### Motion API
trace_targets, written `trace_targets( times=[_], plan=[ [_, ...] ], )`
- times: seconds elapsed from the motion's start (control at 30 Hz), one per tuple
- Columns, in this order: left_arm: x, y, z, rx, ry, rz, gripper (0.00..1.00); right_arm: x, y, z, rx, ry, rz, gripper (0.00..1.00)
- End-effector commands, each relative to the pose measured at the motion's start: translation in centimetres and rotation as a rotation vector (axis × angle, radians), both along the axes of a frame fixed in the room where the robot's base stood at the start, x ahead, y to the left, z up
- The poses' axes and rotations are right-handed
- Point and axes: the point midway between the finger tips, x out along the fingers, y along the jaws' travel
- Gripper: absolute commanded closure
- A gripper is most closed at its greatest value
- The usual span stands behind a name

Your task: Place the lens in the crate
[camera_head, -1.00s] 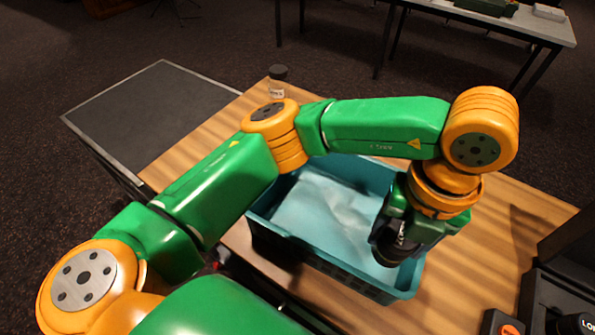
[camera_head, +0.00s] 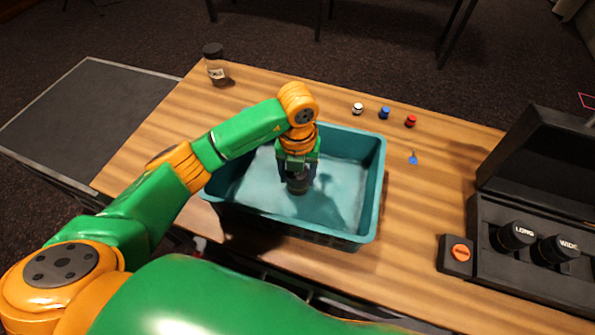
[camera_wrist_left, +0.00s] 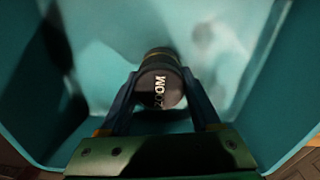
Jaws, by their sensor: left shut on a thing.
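The lens is a black cylinder marked ZOOM (camera_wrist_left: 160,82); it also shows in the head view (camera_head: 298,185), low inside the crate. The crate (camera_head: 372,190) is a teal open box on the wooden table, and its walls surround the lens in the wrist view (camera_wrist_left: 268,60). My left gripper (camera_head: 298,174) points down into the crate and is shut on the lens, with one finger on each side in the wrist view (camera_wrist_left: 160,100). I cannot tell whether the lens touches the crate floor. My right gripper is not in view.
An open black case (camera_head: 535,250) at the right holds lenses marked LONG (camera_head: 515,236) and WIDE (camera_head: 560,249). A small box with an orange knob (camera_head: 457,254) stands beside it. Small white, blue and red items (camera_head: 385,112) lie behind the crate. A jar (camera_head: 215,64) stands at the back left.

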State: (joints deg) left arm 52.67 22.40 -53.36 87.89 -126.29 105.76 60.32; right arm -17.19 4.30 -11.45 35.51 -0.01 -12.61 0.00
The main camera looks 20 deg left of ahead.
Motion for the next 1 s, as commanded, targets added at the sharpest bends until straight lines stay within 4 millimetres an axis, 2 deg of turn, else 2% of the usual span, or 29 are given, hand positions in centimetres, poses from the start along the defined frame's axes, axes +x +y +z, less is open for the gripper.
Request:
trace_targets(
  times=[0.17,0.2,0.3,0.57,0.63,0.7,0.87,1.0],
  plan=[
    [0.0,0.0,-0.4,-0.001,-0.001,0.0,1.0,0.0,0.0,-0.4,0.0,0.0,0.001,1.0],
    [0.0,0.0,-0.4,0.0,0.0,0.0,0.33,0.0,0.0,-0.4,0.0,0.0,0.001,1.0],
    [0.0,0.0,-0.3,0.0,0.0,0.0,0.06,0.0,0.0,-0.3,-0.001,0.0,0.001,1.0],
    [0.0,0.0,-0.3,-0.001,0.0,0.0,0.06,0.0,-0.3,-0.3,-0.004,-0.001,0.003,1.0],
    [0.0,-0.1,0.2,-0.001,0.0,0.0,0.06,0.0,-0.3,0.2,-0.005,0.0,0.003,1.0],
    [0.1,-0.1,0.8,-0.002,-0.001,0.0,0.06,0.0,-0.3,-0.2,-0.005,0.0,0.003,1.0],
    [0.2,-0.1,4.4,-0.002,-0.006,0.0,0.06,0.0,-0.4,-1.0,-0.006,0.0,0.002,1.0],
    [0.2,0.0,8.6,0.002,-0.008,0.001,0.06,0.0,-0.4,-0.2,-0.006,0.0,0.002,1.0]
  ],
)
